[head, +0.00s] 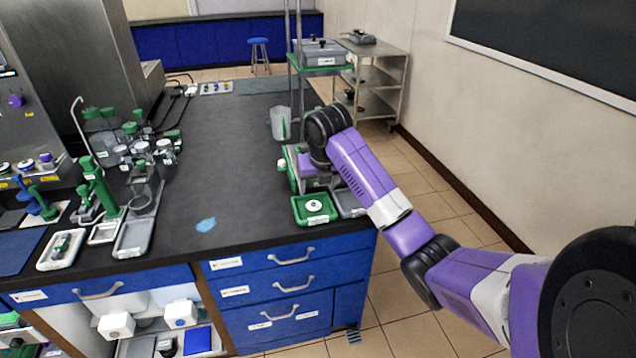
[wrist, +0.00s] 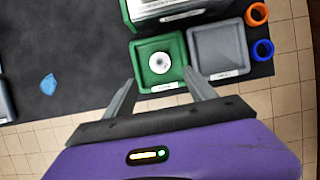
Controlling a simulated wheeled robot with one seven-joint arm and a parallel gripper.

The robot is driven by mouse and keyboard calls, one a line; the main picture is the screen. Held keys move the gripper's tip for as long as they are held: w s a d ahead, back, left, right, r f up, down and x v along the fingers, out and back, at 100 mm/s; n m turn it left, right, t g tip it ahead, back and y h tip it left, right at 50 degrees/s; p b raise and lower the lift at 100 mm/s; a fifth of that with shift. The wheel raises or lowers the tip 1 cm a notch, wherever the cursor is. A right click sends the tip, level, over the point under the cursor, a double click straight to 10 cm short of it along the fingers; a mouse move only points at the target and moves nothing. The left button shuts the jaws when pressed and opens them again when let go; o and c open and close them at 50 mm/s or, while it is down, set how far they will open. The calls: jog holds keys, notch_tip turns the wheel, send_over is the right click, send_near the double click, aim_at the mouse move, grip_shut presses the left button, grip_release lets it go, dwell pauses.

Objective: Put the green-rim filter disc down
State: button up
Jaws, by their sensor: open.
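A small white disc (wrist: 160,62) with a grey centre lies in the green tray (wrist: 143,82); its rim colour is hard to tell from the green around it. In the head view the disc (head: 315,205) sits in the same green tray (head: 301,218) at the front right corner of the bench. My gripper (wrist: 160,77) is open and empty. Its fingertips appear on either side of the tray's near part in the wrist view, with the disc beyond them, apart from both fingers. In the head view my arm hides most of the gripper.
A grey tray (wrist: 218,50) adjoins the green tray on the right. An orange ring (wrist: 257,14) and a blue ring (wrist: 262,50) are at the bench edge. A blue scrap (head: 206,224) lies on the bench. Green-topped bottles (head: 105,118) stand at left. The bench middle is clear.

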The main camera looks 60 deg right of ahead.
jog(key=w+a+f+m+t+y, duration=0.1)
jog(key=w+a+f+m+t, duration=0.25)
jog(key=a, duration=0.75)
jog(key=w+a+f+m+t+y, duration=0.1)
jog(key=w+a+f+m+t, duration=0.25)
jog(key=a, duration=0.75)
jog(key=s+a+f+m, duration=0.2)
jog(key=a+m, duration=0.1)
jog(key=a, duration=0.4)
jog(key=s+a+f+m, duration=0.1)
jog(key=a+f+m, duration=0.2)
jog(key=a, duration=0.5)
jog(key=s+a+m+t, duration=0.1)
jog(key=s+a+m, duration=0.3)
jog(key=s, duration=0.4)
jog(key=s+a+m+t, duration=0.2)
jog(key=s+a+m, duration=0.2)
jog(key=s, duration=0.4)
jog(key=s+d+r+m+t+y, duration=0.1)
jog(key=s+r+m, duration=0.4)
jog(key=s+r, duration=0.7)
jog(key=s+t, duration=0.1)
jog(key=s, duration=0.2)
jog(key=shift+s+r+y, duration=0.2)
jog(key=shift+r+y, duration=0.1)
jog(key=shift+d, duration=0.1)
